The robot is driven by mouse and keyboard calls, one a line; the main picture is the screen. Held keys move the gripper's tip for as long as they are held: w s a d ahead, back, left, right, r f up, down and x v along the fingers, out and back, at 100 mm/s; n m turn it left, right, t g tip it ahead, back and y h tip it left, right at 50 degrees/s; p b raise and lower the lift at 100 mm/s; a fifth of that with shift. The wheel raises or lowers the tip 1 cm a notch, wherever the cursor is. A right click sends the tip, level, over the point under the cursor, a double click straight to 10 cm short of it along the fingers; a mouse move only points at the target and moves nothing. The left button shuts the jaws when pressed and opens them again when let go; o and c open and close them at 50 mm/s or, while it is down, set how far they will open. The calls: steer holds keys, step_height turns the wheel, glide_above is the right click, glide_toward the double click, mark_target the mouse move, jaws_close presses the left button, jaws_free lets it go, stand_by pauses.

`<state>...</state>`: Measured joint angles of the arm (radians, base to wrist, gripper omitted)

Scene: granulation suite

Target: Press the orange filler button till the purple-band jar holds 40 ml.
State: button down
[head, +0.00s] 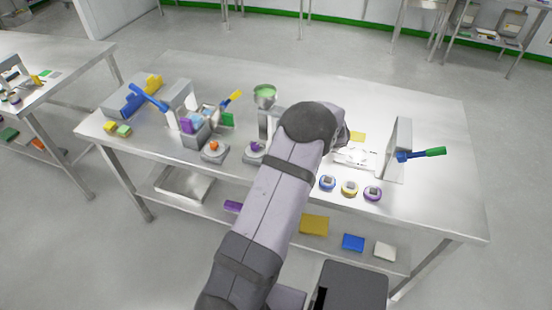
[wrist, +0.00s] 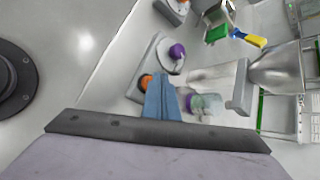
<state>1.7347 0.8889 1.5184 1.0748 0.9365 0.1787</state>
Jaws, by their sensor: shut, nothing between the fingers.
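My gripper (wrist: 159,82) shows in the wrist view as blue fingers held together, with nothing between them. The orange filler button (wrist: 146,82) is right at the fingertips and partly covered by them; I cannot tell whether they touch or press it. A clear jar (wrist: 208,104) with a purple band and greenish contents is just right of the fingers, partly hidden by my gripper; its fill level is not readable. The filler's metal hopper (wrist: 280,70) is further right. In the head view the hopper (head: 265,91) holds green material, while my arm hides the button, jar and gripper.
A purple knob on a grey base (wrist: 177,51) stands beyond the button. An orange-knobbed base (head: 214,147) is to its left in the head view. A stand with a green-handled tool (head: 430,153) is further right.

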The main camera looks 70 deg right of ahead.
steer(key=shift+f+b, duration=0.5)
steer(key=shift+f, duration=0.1)
stand_by(0.5)
steer(key=shift+r, duration=0.2)
steer(key=shift+r+p, duration=0.6)
steer(key=shift+r, duration=0.2)
steer(key=shift+r, duration=0.1)
steer(key=shift+r+p, duration=1.65)
steer(key=shift+r, duration=0.75)
